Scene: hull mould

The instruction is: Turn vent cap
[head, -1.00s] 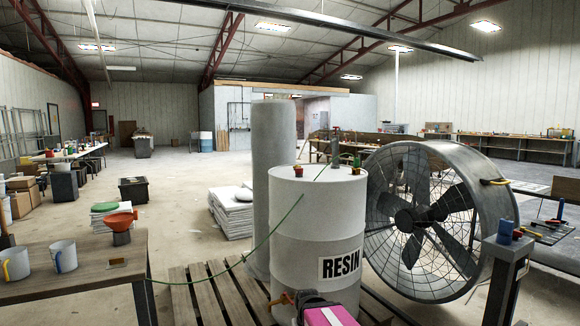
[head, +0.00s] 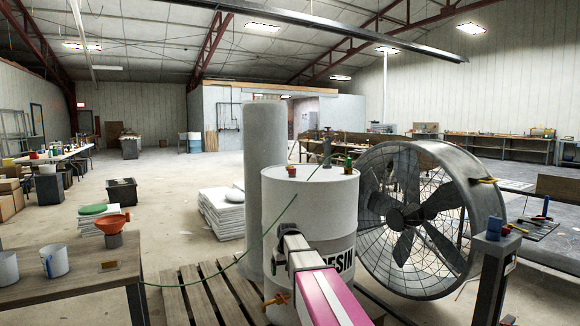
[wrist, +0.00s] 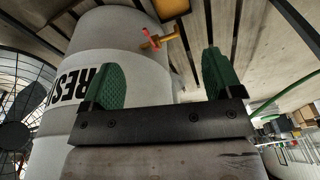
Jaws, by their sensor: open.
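The white resin drum (head: 310,200) stands on a pallet. On its lid are a small red cap (head: 292,171) at the left and a green and brass fitting (head: 348,163) at the right; I cannot tell which is the vent cap. My gripper (wrist: 160,78) is open and empty, its green pads apart in the wrist view. The drum's side and label (wrist: 78,90) show beyond the pads. In the head view my arm crosses the front of the drum and hides part of the label. The lid is out of the wrist view.
A brass tap (wrist: 155,42) with a red handle is low on the drum. A large fan (head: 415,215) stands close on the right, a grey column (head: 264,140) behind. A green line (head: 215,268) crosses left.

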